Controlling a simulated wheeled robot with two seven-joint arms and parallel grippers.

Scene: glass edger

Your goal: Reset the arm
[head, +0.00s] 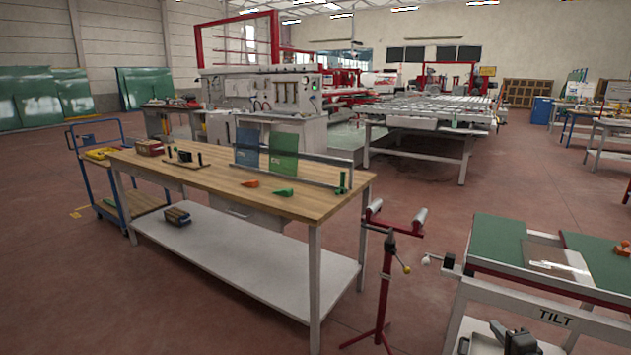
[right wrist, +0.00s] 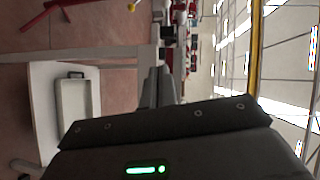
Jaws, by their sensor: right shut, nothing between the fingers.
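My right gripper (head: 497,327) shows dark at the bottom right of the head view, in front of the tilt table's lower part. In the right wrist view its two grey fingers (right wrist: 158,88) are together, with nothing between them. Most of the arm behind it is outside the head view. My left gripper is in neither view.
The green-topped tilt table (head: 497,243), with a glass pane (head: 556,258), stands close at right. A red roller stand (head: 384,290) is beside it. The wooden workbench (head: 220,188) holds green blocks and small tools. A blue trolley (head: 112,205) stands left. Open floor lies beyond.

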